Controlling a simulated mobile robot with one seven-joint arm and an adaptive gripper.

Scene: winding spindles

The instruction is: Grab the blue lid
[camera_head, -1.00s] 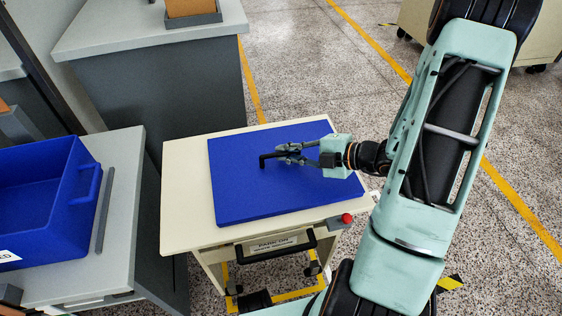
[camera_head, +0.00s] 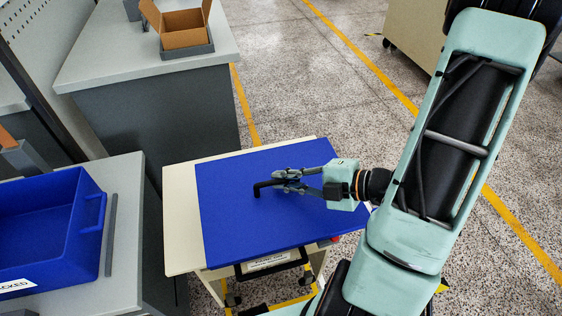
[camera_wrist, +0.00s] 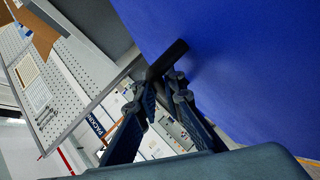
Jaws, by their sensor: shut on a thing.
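The blue lid (camera_head: 235,225) is a flat square panel with a black handle (camera_head: 264,186) on its upper face. In the head view it shows above the cream cart (camera_head: 180,235) and overhangs the cart's front edge. My gripper (camera_head: 277,182) is shut on the black handle from the right. In the wrist view the fingertips (camera_wrist: 163,88) close on the handle (camera_wrist: 168,60), and the blue lid (camera_wrist: 240,60) fills the right side, looking steeply tilted there. My arm hides part of the lid's right side.
A blue bin (camera_head: 45,235) stands on a grey bench (camera_head: 128,210) at the left. An open cardboard box (camera_head: 183,35) sits on another grey bench (camera_head: 100,65) at the back.

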